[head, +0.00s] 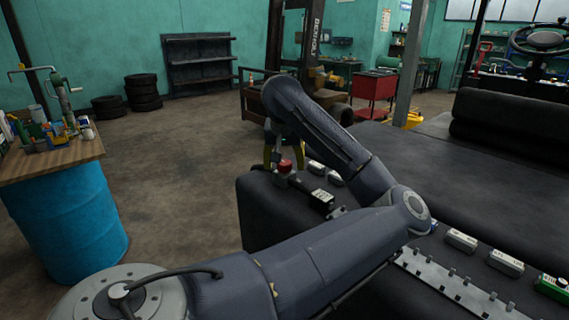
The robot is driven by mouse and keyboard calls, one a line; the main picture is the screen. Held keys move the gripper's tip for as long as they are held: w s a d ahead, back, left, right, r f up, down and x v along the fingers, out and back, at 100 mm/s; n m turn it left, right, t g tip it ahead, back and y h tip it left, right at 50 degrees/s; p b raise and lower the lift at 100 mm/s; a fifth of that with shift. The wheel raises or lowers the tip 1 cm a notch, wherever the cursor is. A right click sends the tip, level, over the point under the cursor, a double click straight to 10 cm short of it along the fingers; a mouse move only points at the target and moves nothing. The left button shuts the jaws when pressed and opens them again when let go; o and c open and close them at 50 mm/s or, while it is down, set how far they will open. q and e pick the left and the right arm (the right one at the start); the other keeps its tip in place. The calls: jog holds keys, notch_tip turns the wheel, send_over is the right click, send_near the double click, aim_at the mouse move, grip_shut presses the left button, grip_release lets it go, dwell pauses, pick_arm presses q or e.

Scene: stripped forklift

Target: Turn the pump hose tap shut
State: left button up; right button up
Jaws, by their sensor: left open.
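A green and grey crank device (62,100) stands at the far left, away from the gripper. No hose can be made out clearly. My right gripper is not in view.
A black item with a pale label (321,199) and several small grey blocks (461,240) lie on the dark surface (258,215). A toothed metal strip (450,285) runs along the front right. A blue drum (70,225) carries a cluttered wooden top (50,163). The floor between is clear.

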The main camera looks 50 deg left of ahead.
pick_arm(q)
jog(key=shift+a+f, duration=0.1)
jog(key=shift+f, duration=0.15)
jog(key=c, duration=1.2)
jog(key=shift+c, duration=0.2)
